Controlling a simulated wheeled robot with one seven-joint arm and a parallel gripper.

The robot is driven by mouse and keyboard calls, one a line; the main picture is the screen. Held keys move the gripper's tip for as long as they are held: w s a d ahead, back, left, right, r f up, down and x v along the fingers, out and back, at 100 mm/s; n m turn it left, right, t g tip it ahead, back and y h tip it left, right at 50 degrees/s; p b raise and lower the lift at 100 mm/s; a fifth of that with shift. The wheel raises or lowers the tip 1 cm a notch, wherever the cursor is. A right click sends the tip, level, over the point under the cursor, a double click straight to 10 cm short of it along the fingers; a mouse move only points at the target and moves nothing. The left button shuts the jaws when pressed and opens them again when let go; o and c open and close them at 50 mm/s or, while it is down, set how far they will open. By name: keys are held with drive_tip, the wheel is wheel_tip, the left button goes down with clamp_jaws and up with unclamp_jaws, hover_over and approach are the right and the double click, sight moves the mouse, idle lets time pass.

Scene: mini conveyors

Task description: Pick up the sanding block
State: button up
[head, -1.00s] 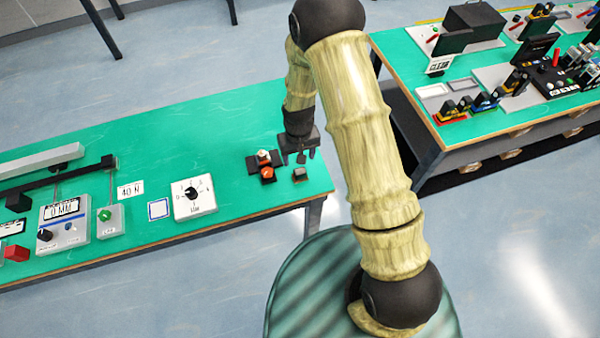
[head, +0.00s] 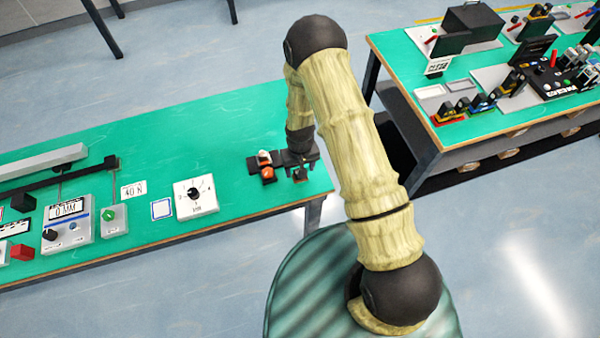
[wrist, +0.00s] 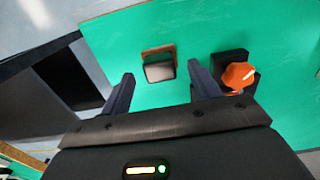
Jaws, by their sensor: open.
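The sanding block is a small block with a grey top and a tan edge. It lies on the green table near its right end, and it shows in the wrist view (wrist: 159,70) between and just beyond my fingertips. In the head view the block (head: 299,176) is mostly covered by my gripper (head: 302,167), which is low over it. My gripper is open, with one finger to each side of the block in the wrist view (wrist: 161,78), and holds nothing.
An orange-topped item on a black base (wrist: 238,76) stands close to the right finger in the wrist view. A white dial box (head: 195,198) sits farther left. The table's front edge is near. Another table (head: 460,140) stands at right.

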drive_tip(key=shift+f, duration=1.2)
drive_tip(key=c, duration=1.1)
drive_tip(key=shift+r, duration=0.1)
wheel_tip(320, 180, up, 10)
drive_tip(key=shift+f+b, duration=0.1)
drive_tip(key=shift+b, duration=0.9)
